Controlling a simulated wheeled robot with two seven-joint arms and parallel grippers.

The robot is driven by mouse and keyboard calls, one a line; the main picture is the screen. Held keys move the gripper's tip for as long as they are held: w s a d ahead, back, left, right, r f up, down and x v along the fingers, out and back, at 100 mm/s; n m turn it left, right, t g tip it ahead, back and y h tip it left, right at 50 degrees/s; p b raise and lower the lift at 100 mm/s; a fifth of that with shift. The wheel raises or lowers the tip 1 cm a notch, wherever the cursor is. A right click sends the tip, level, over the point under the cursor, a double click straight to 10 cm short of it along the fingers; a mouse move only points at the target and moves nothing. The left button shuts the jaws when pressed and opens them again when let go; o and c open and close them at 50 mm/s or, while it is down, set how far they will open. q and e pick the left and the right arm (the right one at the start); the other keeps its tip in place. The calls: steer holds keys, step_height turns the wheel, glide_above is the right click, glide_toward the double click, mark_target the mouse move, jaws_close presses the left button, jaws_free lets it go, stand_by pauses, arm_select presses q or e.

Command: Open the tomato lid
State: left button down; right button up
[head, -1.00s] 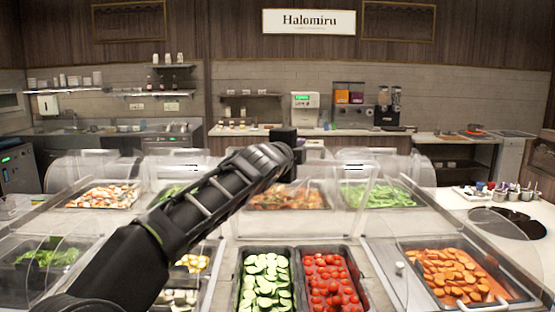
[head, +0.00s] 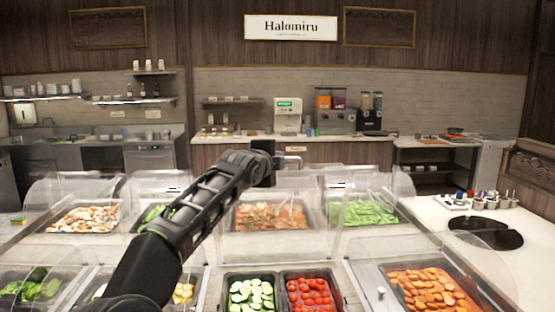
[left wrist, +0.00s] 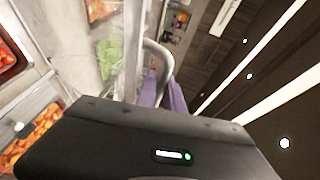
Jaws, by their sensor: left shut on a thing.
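The tomatoes (head: 311,293) lie in a dark pan at the bottom centre of the head view, beside a pan of sliced cucumber (head: 251,294). In the left wrist view, my left gripper's purple fingers (left wrist: 164,92) are shut on a curved grey handle (left wrist: 163,52). The handle runs along a clear lid panel (left wrist: 131,45). In the head view my left gripper (head: 278,154) is past the tomato pan, at the far end of my arm; its fingertips are hard to make out there. The clear panel's full outline and tilt cannot be told. My right gripper is not in view.
Clear covers stand around the other pans, including greens (head: 368,213) and a reddish dish (head: 270,217) behind. Orange slices (head: 425,290) fill a pan at right. Small sauce containers (head: 487,200) stand on the right counter. A back counter (head: 345,150) holds machines.

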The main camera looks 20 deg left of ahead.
arm_select(q)
steer(key=shift+r, duration=0.1)
steer(key=c, duration=1.7)
jaws_free()
steer(key=shift+s, duration=0.1)
steer(key=shift+c, duration=0.2)
steer(key=shift+s+b, duration=0.5)
steer(key=shift+b, duration=0.05)
steer(key=s+r+b, duration=0.1)
steer(key=s+b, duration=0.2)
steer(key=s, duration=0.3)
steer(key=shift+s+a+r, duration=0.2)
steer(key=shift+s, duration=0.15)
